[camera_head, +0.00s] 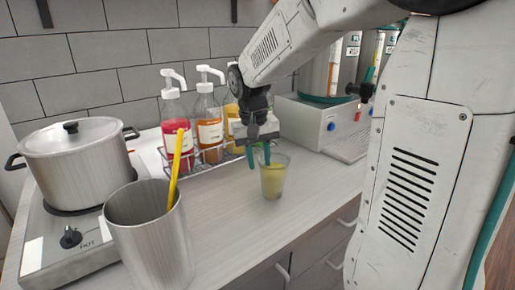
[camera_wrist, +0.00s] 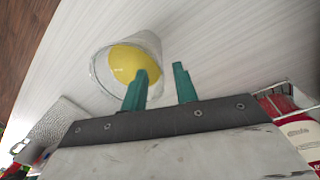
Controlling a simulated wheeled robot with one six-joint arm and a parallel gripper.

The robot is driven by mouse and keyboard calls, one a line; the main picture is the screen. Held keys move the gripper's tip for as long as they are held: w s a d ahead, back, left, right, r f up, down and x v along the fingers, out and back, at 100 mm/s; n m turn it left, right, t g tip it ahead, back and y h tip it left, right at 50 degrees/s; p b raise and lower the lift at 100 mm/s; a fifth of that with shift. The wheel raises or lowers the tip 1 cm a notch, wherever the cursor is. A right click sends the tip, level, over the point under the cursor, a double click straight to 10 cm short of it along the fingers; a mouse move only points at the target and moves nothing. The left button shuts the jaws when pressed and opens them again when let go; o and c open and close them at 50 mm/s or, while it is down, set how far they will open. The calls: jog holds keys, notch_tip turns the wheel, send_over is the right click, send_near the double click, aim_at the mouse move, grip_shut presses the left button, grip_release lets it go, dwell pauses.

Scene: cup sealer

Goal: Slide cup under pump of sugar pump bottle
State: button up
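A clear cup (camera_head: 272,183) with yellow liquid stands upright on the counter, right of the rack. It also shows in the wrist view (camera_wrist: 100,65). My gripper (camera_head: 259,158) is open beside the cup, its two teal fingers apart. In the wrist view, one finger of the gripper (camera_wrist: 160,86) overlaps the cup's edge and the other is clear of it; I cannot tell whether they touch. Pump bottles stand in a wire rack: a red one (camera_head: 177,133), an orange one (camera_head: 209,130) and a yellow one (camera_head: 232,122) partly hidden by my arm. I cannot read which holds sugar.
A metal container (camera_head: 150,245) with a yellow stick (camera_head: 176,165) stands at the front. A pot (camera_head: 75,155) sits on a stove (camera_head: 45,255) at left. A grey machine (camera_head: 305,125) stands behind the cup. The counter (camera_head: 225,215) in front of the rack (camera_head: 190,173) is clear.

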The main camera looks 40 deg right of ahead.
aim_at(261, 171)
jog(key=shift+d+f, duration=0.2)
jog(key=shift+f, duration=1.9)
jog(key=shift+s, duration=0.1)
grip_shut()
